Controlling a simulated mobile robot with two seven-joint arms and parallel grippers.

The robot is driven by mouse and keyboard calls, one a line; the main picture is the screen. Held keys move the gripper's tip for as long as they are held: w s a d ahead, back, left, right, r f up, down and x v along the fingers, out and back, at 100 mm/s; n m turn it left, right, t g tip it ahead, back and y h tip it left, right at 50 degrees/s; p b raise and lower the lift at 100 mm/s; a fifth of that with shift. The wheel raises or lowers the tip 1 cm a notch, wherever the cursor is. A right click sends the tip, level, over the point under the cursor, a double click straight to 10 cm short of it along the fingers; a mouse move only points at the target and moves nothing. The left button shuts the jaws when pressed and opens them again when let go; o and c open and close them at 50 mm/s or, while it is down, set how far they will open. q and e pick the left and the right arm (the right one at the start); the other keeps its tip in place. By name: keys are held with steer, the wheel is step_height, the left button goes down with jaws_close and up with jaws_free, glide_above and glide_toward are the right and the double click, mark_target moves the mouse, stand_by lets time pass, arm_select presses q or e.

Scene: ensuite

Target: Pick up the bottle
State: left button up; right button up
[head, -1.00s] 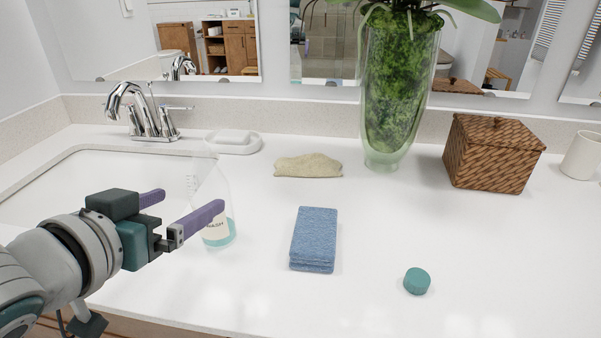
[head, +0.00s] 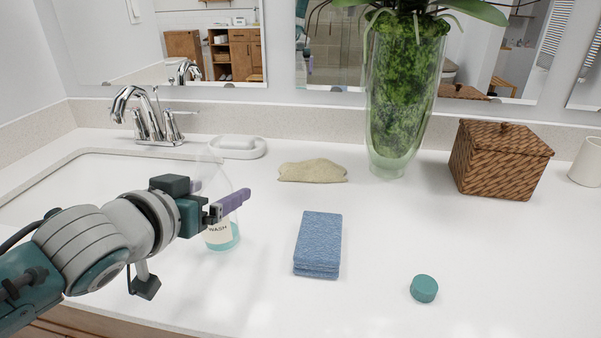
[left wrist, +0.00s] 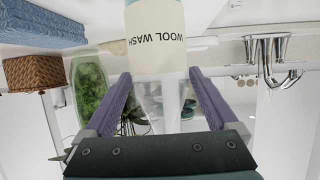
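A clear bottle (head: 220,237) with a white "WOOL WASH" label and teal liquid at its base stands upright on the white counter. My left gripper (head: 218,194) is at the bottle's upper part and partly hides it in the head view. In the left wrist view, which is upside down, the bottle (left wrist: 159,55) lies between the two purple fingertips of the left gripper (left wrist: 160,75). The fingers are wide apart, with room beside the clear narrower part; whether a fingertip touches the bottle I cannot tell. My right gripper is not in view.
A blue folded cloth or sponge (head: 318,243) and a teal round cap (head: 424,289) lie right of the bottle. Behind are a soap dish (head: 238,153), a tan cloth (head: 312,171), a glass vase (head: 395,120) and a wicker box (head: 500,160). A sink and faucet (head: 148,120) are left.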

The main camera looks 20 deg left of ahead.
arm_select(q)
jaws_close()
stand_by(0.5)
